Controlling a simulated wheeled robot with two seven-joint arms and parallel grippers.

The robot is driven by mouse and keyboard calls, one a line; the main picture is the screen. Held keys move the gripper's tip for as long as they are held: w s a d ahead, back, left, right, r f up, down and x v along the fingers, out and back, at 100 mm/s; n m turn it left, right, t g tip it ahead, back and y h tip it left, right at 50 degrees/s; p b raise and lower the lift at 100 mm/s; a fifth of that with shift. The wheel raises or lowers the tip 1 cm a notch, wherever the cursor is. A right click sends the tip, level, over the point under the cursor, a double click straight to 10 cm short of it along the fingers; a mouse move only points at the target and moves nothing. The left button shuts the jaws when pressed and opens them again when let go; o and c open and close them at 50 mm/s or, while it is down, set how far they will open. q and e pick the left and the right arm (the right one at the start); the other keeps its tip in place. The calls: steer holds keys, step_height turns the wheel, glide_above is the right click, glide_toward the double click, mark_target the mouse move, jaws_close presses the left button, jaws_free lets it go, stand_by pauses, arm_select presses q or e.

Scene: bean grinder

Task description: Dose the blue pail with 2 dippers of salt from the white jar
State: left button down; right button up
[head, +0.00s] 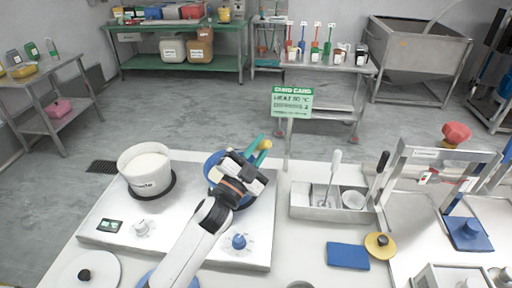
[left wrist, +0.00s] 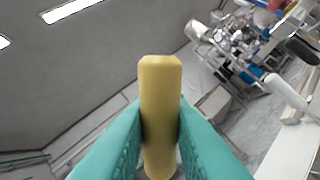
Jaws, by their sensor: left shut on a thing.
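My left gripper (head: 260,147) is shut on a yellow handle (left wrist: 160,110), which stands up between the teal fingers in the left wrist view. What is on the handle's other end is hidden. The gripper is over a round blue vessel (head: 211,161) on the right side of the white hot plate unit; my arm hides most of this vessel. A white pot (head: 137,178) with a dark label and white contents stands on the left plate. I cannot tell whether it is the white salt jar. My right gripper is not in view.
A metal tray (head: 300,212) with utensils stands right of the hot plate unit (head: 110,208). A blue pad (head: 347,256) and a yellow lid (head: 380,245) lie in front of it. A green card (head: 292,101) stands behind. Several small containers sit on a back table (head: 330,67).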

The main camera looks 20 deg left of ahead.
arm_select(q)
step_height(320, 180, down, 6)
steer(key=s+d+m+h+b, duration=0.1)
steer(key=d+m+h+b, duration=0.1)
steer(key=m+h+b, duration=0.2)
steer(key=shift+s+d+m+b, duration=0.25)
steer(key=shift+m+b, duration=1.05)
steer(key=shift+b, duration=0.85)
steer(key=shift+r, duration=0.1)
